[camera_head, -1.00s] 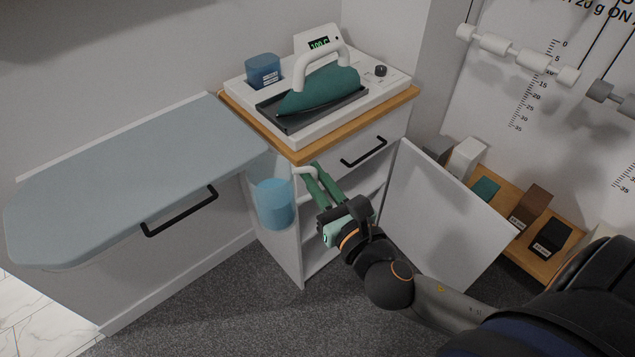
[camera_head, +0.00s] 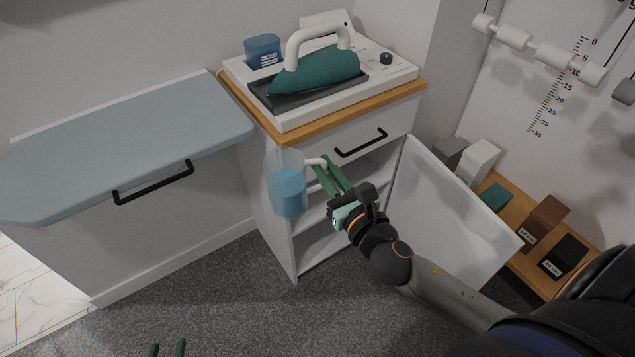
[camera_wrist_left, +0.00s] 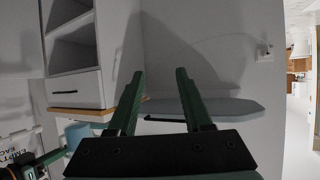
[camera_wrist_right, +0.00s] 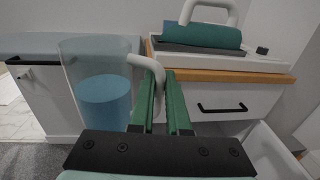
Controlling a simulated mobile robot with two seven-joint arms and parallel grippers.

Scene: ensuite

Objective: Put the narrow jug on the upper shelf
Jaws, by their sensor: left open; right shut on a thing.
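The narrow jug (camera_head: 288,187) is a clear vessel with blue liquid and a white handle. It is upright in the air in front of the cabinet's left side. My right gripper (camera_head: 328,172) is shut on its handle, and the right wrist view shows the jug (camera_wrist_right: 103,95) left of the fingers (camera_wrist_right: 164,85). The open cabinet (camera_head: 330,215) has shelves below its drawer, partly hidden by my right arm. My left gripper's fingertips (camera_head: 167,349) just show at the bottom edge. In the left wrist view, the left gripper (camera_wrist_left: 160,80) is open and empty.
An iron (camera_head: 318,72) and a blue container (camera_head: 263,50) stand on the cabinet top. The cabinet door (camera_head: 450,205) stands open to the right. An ironing board (camera_head: 120,135) is at the left. A low wooden shelf (camera_head: 515,212) holds boxes. The carpet in front is clear.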

